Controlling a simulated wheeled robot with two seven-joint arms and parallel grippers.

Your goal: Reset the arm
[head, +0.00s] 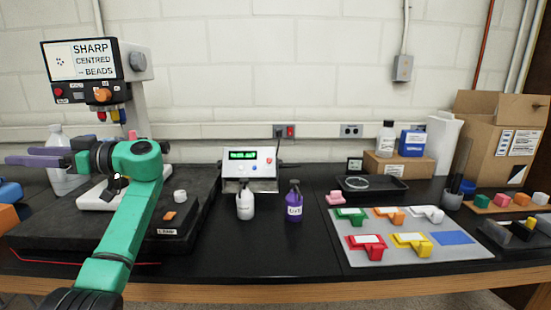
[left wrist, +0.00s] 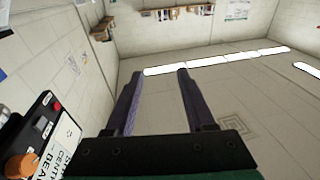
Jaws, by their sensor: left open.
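My left arm, green, comes up from the lower left in the head view. My left gripper (head: 42,157) has two purple fingers pointing left, held above the dark slab at the left of the bench. In the left wrist view the two fingers (left wrist: 157,88) stand apart with nothing between them, against the room's walls and ceiling lights. My right gripper does not show in either view.
A machine with a sign (head: 85,60) stands behind my left arm; its corner shows in the left wrist view (left wrist: 45,135). A white bottle (head: 245,204) and a purple bottle (head: 294,201) stand mid-bench. A grey mat (head: 455,255) with coloured parts lies right. Cardboard boxes (head: 495,135) stand far right.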

